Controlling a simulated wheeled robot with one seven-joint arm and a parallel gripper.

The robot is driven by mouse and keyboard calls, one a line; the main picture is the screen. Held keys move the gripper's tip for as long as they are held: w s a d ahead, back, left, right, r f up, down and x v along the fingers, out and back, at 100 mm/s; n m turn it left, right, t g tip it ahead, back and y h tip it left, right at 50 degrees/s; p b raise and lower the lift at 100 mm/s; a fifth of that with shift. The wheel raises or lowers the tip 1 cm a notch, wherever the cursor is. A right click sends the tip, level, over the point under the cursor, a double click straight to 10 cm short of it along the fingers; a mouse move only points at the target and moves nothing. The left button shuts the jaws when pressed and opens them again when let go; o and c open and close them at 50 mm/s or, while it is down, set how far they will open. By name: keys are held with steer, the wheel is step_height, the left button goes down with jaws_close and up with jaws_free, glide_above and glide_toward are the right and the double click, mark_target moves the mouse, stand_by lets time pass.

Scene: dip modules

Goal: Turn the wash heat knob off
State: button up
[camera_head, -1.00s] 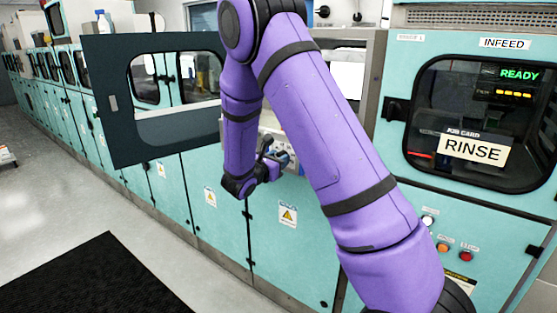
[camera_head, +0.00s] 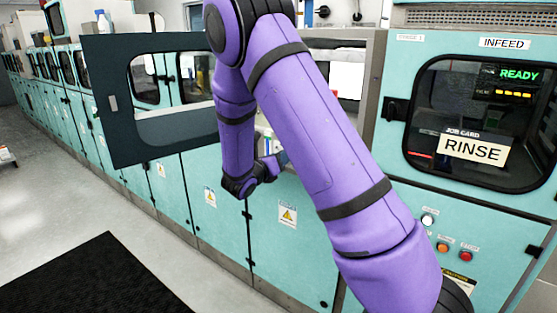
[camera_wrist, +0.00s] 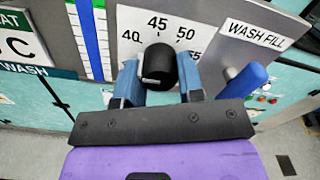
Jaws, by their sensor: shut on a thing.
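A black round knob (camera_wrist: 160,64) with a pale pointer mark is on a grey panel with a printed scale, 40, 45, 50 and a partly covered 55, in the wrist view. My gripper (camera_wrist: 158,72) has one blue finger on each side of the knob and is shut on it. The pointer mark faces the lower left of the knob. In the head view my purple arm (camera_head: 325,150) covers the knob and most of my gripper. At the left of the wrist view a cut-off sign ends in "AT", and a "WASH" label (camera_wrist: 25,70) sits below.
A blue-handled lever (camera_wrist: 243,80) stands right of the knob, under a "WASH FILL" label (camera_wrist: 256,33). A gauge strip (camera_wrist: 90,40) with blue and green bands is to the left. An open dark windowed door (camera_head: 110,120) stands left of my arm in the head view.

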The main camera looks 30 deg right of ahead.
steer(key=n, duration=0.6)
steer(key=shift+n, duration=0.4)
stand_by(0.3)
steer(key=o, duration=0.9)
steer(key=v, duration=1.1)
steer(key=shift+r, duration=0.1)
